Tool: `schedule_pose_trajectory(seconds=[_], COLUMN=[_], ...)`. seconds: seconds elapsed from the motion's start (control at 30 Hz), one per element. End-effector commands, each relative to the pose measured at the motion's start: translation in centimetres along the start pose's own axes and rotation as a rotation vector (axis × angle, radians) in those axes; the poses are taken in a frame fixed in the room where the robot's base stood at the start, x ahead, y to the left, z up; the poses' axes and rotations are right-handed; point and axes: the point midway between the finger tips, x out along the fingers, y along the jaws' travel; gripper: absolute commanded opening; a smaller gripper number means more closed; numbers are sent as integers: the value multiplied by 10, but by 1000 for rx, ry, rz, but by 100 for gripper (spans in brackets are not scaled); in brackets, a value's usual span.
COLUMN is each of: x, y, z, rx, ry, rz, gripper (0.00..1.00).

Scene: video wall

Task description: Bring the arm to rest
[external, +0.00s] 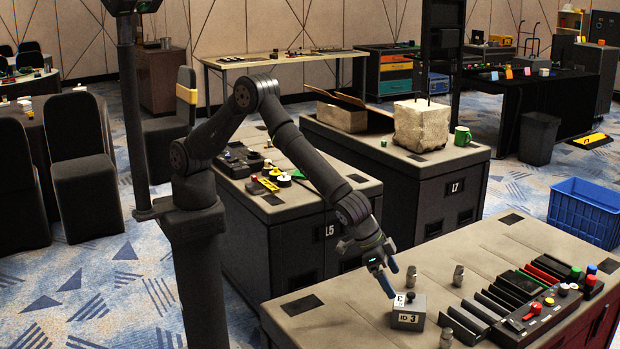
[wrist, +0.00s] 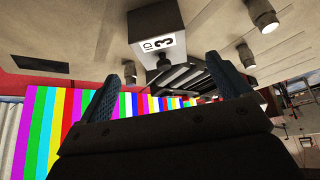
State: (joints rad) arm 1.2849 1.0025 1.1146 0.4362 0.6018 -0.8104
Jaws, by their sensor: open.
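My arm reaches from its column over the near right table, elbow raised and forearm angled down. I cannot tell whether a finger touches the box.
Metal cylinders (external: 458,275) stand on the table around the box. A rack of dark bars (external: 497,303) and a control panel with coloured knobs (external: 535,315) lie to the right. Cabinet L7 (external: 445,190) carries a stone block (external: 422,125). A blue crate (external: 585,212) stands on the floor.

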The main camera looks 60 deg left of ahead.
Motion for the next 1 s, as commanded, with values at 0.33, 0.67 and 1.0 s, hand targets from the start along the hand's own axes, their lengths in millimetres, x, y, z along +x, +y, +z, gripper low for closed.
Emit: schedule_pose_trajectory(seconds=[0.33, 0.67, 1.0], x=[-5, 13, 68], y=[0, 0, 0], z=[0, 0, 1], rx=[0, -1, -1], ry=[0, -1, -2], rz=[0, -1, -1], gripper=[94, 94, 94])
